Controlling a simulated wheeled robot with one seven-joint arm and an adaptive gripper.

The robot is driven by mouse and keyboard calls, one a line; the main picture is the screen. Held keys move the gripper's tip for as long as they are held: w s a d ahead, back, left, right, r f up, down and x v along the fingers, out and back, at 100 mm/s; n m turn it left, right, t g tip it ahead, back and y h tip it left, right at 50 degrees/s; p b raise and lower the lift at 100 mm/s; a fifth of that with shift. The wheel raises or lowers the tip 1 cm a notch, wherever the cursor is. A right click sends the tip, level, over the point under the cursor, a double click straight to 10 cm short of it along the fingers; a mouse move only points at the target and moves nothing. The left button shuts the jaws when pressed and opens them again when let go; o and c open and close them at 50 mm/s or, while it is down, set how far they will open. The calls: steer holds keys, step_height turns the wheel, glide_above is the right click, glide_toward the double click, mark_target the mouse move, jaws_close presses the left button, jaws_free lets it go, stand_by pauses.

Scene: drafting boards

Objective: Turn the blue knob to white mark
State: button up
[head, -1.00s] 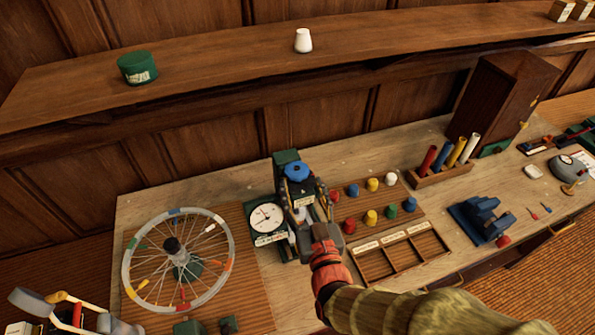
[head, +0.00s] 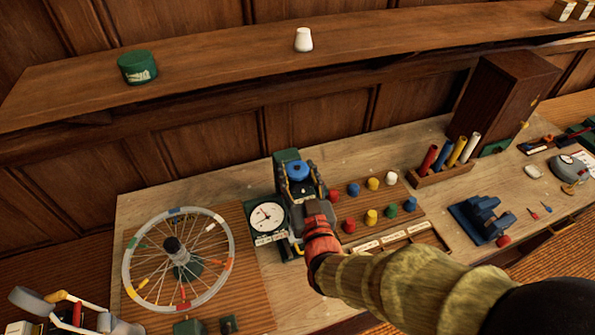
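The blue knob (head: 297,171) sits on top of a dark green device (head: 287,156) at the middle of the bench. My gripper (head: 298,182) is at the knob, with one dark finger on each side of it. I cannot tell whether the fingers touch the knob. A white dial gauge (head: 267,217) with a dark needle stands just left of my gripper. The white mark is not clear in this view; my gripper hides the front of the device.
A spoked wheel (head: 135,262) lies left on a ribbed mat. Right of my gripper are a board of coloured pegs (head: 362,208), a compartment tray (head: 436,236) partly under my arm, a rack of coloured tubes (head: 440,176) and a blue clamp-like tool (head: 478,218).

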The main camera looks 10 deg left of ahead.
steer(key=c, duration=0.5)
steer(key=shift+f+n+g+y+b, duration=0.1)
steer(key=shift+n+g+y+b, duration=0.2)
steer(key=shift+n+y+b, duration=0.15)
